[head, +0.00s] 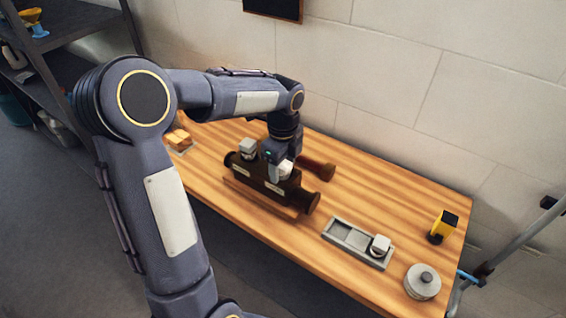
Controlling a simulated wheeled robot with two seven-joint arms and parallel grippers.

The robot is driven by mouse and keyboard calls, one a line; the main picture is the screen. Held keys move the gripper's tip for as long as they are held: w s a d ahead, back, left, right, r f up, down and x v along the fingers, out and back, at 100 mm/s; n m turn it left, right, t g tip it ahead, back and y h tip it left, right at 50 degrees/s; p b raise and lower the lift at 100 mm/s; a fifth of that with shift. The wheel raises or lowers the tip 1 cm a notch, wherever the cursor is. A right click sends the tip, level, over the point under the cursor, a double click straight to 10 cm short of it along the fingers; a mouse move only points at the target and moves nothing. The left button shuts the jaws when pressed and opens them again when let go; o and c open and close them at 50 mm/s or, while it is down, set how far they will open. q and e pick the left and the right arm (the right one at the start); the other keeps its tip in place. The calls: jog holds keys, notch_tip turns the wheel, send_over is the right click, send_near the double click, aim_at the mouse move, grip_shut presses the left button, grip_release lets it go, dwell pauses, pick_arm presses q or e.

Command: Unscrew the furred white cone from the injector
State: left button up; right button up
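The injector (272,188) is a dark brown-black body lying on the wooden table, with a round flange at its right end. A grey-white capped fitting (248,147) stands on its left part. My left gripper (281,171) reaches down onto the right part of the injector's top. A whitish piece (286,169), perhaps the furred cone, shows right at the fingertips. The fingers are small and partly hidden by the gripper body, so I cannot tell whether they are closed on it. My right gripper is out of view.
A grey tray (340,231) with compartments lies right of the injector, with a white-topped fitting (380,246) at its right end. A round grey lidded object (422,282) and a yellow-black item (443,226) stand at the table's right. A brown wooden-looking piece (318,168) lies behind the injector.

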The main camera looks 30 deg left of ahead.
pick_arm(q)
jog(key=c, duration=1)
jog(key=n, duration=0.4)
jog(key=shift+n, duration=2)
jog(key=n, duration=0.4)
